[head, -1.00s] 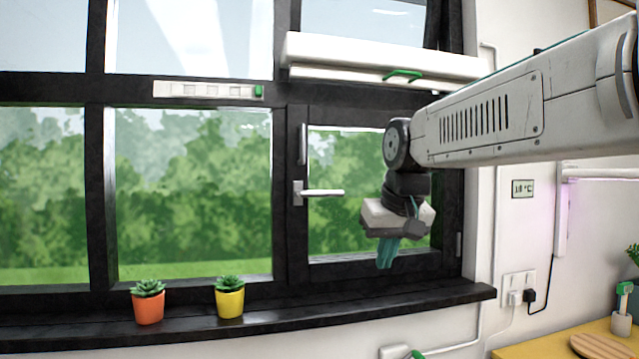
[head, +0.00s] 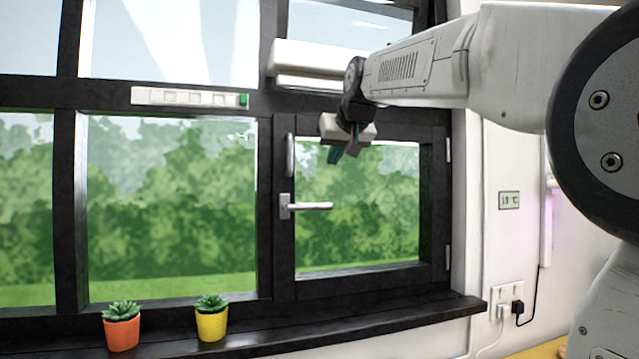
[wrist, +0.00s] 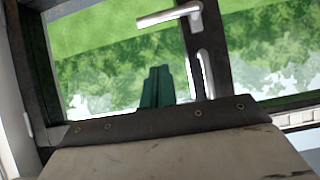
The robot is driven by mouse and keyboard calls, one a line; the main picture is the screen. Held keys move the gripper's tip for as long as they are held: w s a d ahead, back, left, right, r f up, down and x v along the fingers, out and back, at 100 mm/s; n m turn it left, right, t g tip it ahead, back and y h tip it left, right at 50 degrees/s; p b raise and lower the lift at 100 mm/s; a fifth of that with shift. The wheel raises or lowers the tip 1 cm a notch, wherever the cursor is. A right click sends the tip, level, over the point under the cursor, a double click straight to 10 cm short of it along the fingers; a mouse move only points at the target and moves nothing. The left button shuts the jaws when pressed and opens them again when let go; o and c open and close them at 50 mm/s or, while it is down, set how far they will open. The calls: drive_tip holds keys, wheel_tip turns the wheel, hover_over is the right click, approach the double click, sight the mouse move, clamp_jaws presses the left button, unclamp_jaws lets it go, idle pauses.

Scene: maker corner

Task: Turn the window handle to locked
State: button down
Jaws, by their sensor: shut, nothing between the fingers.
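The window handle (head: 308,206) is a silver lever on the dark casement frame. Its lever lies level, pointing right from its plate in the head view. It also shows in the wrist view (wrist: 168,16), near the top. My gripper (head: 335,156) is shut and empty, up and to the right of the handle, in front of the upper part of the casement pane. In the wrist view its teal fingers (wrist: 157,86) are together, apart from the handle. A second, upright silver bar (head: 290,155) sits on the frame above the handle.
An orange pot (head: 122,333) and a yellow pot (head: 212,323) with succulents stand on the dark sill (head: 270,337). A white vent strip (head: 190,97) with a green tab is on the frame above. The space before the handle is clear.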

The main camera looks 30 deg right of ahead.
hover_over(306, 208)
drive_tip(key=s+d, duration=0.3)
wheel_tip(306, 208, down, 6)
drive_tip(key=f, duration=0.1)
drive_tip(key=w+f, duration=0.1)
drive_tip(key=f, duration=0.1)
drive_tip(key=shift+d+f, duration=0.15)
